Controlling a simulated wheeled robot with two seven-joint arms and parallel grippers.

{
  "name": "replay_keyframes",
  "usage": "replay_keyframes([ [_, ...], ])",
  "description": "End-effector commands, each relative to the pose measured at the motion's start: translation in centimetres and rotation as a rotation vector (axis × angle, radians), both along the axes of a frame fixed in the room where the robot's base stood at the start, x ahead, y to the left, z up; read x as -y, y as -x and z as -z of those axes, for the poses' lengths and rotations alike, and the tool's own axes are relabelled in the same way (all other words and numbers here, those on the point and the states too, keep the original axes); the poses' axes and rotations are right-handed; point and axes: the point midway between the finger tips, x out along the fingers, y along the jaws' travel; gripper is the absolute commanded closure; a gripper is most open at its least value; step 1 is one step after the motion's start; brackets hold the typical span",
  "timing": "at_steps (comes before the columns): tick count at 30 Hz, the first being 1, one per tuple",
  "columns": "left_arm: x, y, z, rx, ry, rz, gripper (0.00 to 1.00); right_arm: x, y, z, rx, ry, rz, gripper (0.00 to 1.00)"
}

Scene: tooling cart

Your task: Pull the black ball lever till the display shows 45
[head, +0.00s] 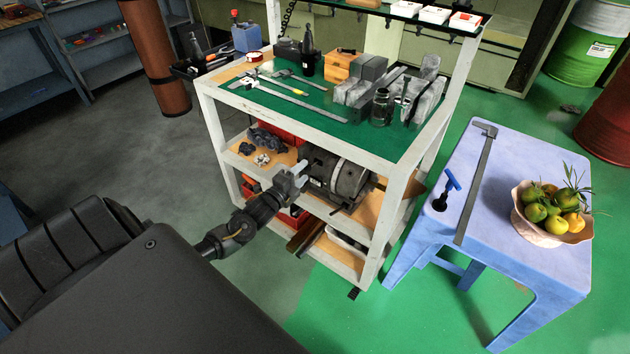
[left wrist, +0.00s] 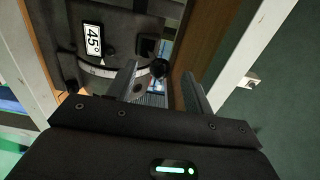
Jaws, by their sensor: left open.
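The dark machine (head: 345,178) with a pale band sits on the cart's middle shelf; it also shows in the left wrist view (left wrist: 110,22). Its white display (left wrist: 93,40) reads 45°, turned sideways in the picture. The black ball (left wrist: 159,68) of the lever shows between my two fingertips in that view, with a gap on both sides. My left gripper (head: 301,174) is open at the machine's left side; its fingers also show in the left wrist view (left wrist: 160,78). The ball and the display cannot be made out in the head view. My right gripper is out of view.
The white-framed cart (head: 290,128) has a green top with tools and metal blocks. Its posts stand close around the shelf. A blue table (head: 520,250) with a fruit bowl (head: 535,232) stands to the right. The floor left of the cart is clear.

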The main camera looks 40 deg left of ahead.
Motion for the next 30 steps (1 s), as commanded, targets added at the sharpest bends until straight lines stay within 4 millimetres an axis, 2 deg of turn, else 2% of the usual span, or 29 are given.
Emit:
replay_keyframes([
  [6, 0.1, 2.4, -0.2, -0.002, 0.001, 0.000, 0.49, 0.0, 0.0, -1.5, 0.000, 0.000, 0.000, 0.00],
  [12, 0.1, 3.8, -0.1, 0.001, 0.000, 0.000, 0.49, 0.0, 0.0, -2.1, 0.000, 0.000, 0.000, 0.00],
  [30, 0.1, 3.9, 0.0, 0.000, 0.006, 0.000, 0.49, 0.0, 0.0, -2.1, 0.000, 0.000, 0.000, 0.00],
])
